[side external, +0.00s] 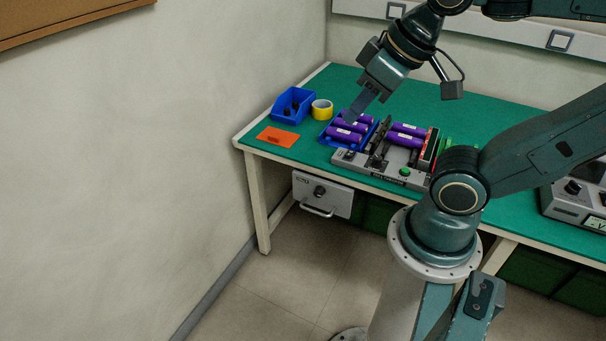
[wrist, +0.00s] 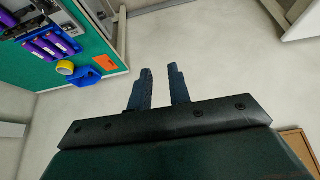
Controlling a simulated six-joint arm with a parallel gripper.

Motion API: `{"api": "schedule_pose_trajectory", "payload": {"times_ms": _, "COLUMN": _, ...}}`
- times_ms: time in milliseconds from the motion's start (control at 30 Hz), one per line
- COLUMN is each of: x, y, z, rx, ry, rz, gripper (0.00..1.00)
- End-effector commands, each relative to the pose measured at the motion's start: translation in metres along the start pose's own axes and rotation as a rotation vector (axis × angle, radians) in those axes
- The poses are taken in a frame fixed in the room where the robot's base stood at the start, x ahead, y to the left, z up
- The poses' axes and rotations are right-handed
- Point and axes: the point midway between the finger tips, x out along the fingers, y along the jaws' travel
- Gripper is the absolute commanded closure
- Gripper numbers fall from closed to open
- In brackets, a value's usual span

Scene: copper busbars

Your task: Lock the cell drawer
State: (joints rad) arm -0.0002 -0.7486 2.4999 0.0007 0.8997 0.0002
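The cell drawer (side external: 322,195) is a pale grey box front under the left end of the bench. It has a dark round lock or knob (side external: 319,191) in its upper middle and a bar handle (side external: 318,211) below it. The front looks shut, but the lock's setting is too small to tell. My gripper (side external: 362,108) is above the bench, up and to the right of the drawer and apart from it. In the wrist view its two dark fingers (wrist: 160,75) stand apart with nothing between them. I cannot make out the drawer front clearly in the wrist view.
On the green bench (side external: 480,105) are a blue bin (side external: 281,106), yellow tape (side external: 322,107), an orange card (side external: 278,137), a blue tray of purple cells (side external: 345,135) and a grey fixture (side external: 380,174). A bench leg (side external: 257,203) stands left of the drawer. The floor before it is clear.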

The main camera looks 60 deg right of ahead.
Motion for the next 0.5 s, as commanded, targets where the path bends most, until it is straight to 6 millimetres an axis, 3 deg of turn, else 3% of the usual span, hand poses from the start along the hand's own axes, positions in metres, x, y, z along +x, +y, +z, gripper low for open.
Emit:
{"api": "schedule_pose_trajectory", "payload": {"times_ms": 33, "x": 0.001, "y": 0.0, "z": -0.001, "rx": 0.0, "ry": -0.002, "rz": 0.001, "gripper": 0.71}}
{"api": "schedule_pose_trajectory", "payload": {"times_ms": 133, "x": 0.003, "y": 0.001, "z": -0.003, "rx": 0.004, "ry": -0.012, "rz": 0.004, "gripper": 0.51}}
{"api": "schedule_pose_trajectory", "payload": {"times_ms": 167, "x": 0.005, "y": 0.001, "z": -0.004, "rx": 0.005, "ry": -0.017, "rz": 0.006, "gripper": 0.49}}
{"api": "schedule_pose_trajectory", "payload": {"times_ms": 500, "x": 0.039, "y": 0.01, "z": -0.027, "rx": 0.033, "ry": -0.112, "rz": 0.06, "gripper": 0.49}}
